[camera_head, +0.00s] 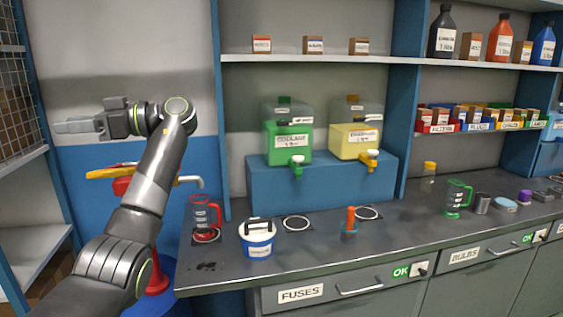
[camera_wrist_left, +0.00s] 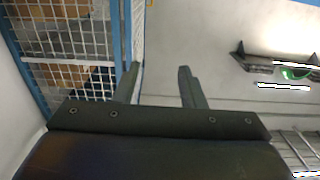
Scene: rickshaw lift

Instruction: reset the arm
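My left arm (camera_head: 150,190) rises from the lower left in the head view and bends at its top. My left gripper (camera_head: 62,126) points left, held up in front of the pale wall above the bench's left end. In the left wrist view, the two fingers of the left gripper (camera_wrist_left: 160,82) stand apart with nothing between them, so it is open and empty. My right gripper is in neither view.
A wire cage rack (camera_wrist_left: 65,45) with boxes is close on the left. The grey bench (camera_head: 330,255) carries a red jug (camera_head: 204,214), a white-lidded blue tub (camera_head: 258,240) and a green jug (camera_head: 457,197). Green (camera_head: 289,142) and yellow (camera_head: 355,141) canisters stand on a blue stand.

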